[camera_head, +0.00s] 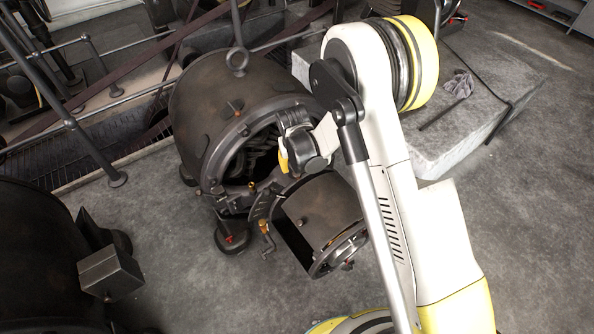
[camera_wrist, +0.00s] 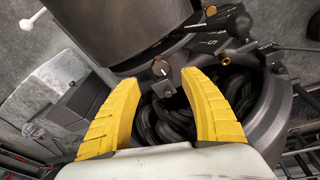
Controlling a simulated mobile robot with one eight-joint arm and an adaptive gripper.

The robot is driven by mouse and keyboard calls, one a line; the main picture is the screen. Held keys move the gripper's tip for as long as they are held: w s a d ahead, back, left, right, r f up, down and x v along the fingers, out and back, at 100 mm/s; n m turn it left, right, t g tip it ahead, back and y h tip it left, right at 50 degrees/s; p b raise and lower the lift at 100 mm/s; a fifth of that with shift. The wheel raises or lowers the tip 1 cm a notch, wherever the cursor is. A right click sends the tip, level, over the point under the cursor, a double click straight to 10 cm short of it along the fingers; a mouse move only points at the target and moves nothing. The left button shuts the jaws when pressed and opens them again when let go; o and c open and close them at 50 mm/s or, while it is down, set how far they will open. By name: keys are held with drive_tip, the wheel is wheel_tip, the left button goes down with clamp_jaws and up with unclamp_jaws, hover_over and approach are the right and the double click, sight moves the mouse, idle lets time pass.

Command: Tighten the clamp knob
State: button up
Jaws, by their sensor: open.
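A dark round knob with a pale line across its face (camera_wrist: 160,68) shows between my fingertips in the wrist view; it looks like the clamp knob. My gripper (camera_wrist: 162,79) has its two yellow fingers apart, one on each side of the knob; I cannot tell how deep the knob lies between them. In the head view my gripper (camera_head: 285,162) is over the open end of the dark dynamo housing (camera_head: 205,95). My wrist and arm hide part of that end, and I cannot pick out the marked knob there.
A drum-shaped part (camera_head: 318,205) with a spoked rim sits in front of the housing. Dark coils (camera_wrist: 175,122) show inside the opening. A stone plinth (camera_head: 450,135) with a rag (camera_head: 459,84) stands at right. Another dark machine (camera_head: 35,255) is at lower left. Floor at lower right is clear.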

drive_tip(key=shift+v, duration=1.95)
